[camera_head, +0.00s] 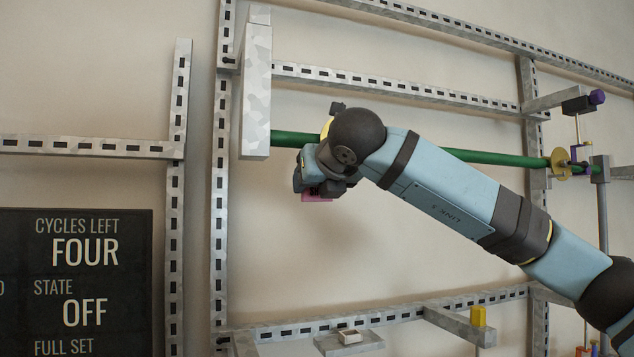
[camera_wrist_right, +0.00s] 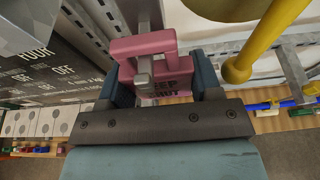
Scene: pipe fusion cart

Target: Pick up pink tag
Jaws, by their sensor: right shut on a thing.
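The pink tag (camera_wrist_right: 185,86) is a blocky loop with dark lettering, partly readable as "EEP" and "UT". In the right wrist view it sits between the blue fingers of my right gripper (camera_wrist_right: 155,80), which is shut on it. A grey metal piece (camera_wrist_right: 144,70) shows at the tag's opening; I cannot tell whether the tag still hangs on it. In the head view only a small pink part of the tag (camera_head: 317,196) shows below my right gripper (camera_head: 318,183), with the wrist hiding the rest. My left gripper is not in view.
A green pipe (camera_head: 490,157) runs behind my right arm to a grey upright block (camera_head: 256,90). Slotted metal rails (camera_head: 220,200) frame the wall. A black status board (camera_head: 75,285) is at lower left. A yellow rod (camera_wrist_right: 262,45) is close to the gripper's right.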

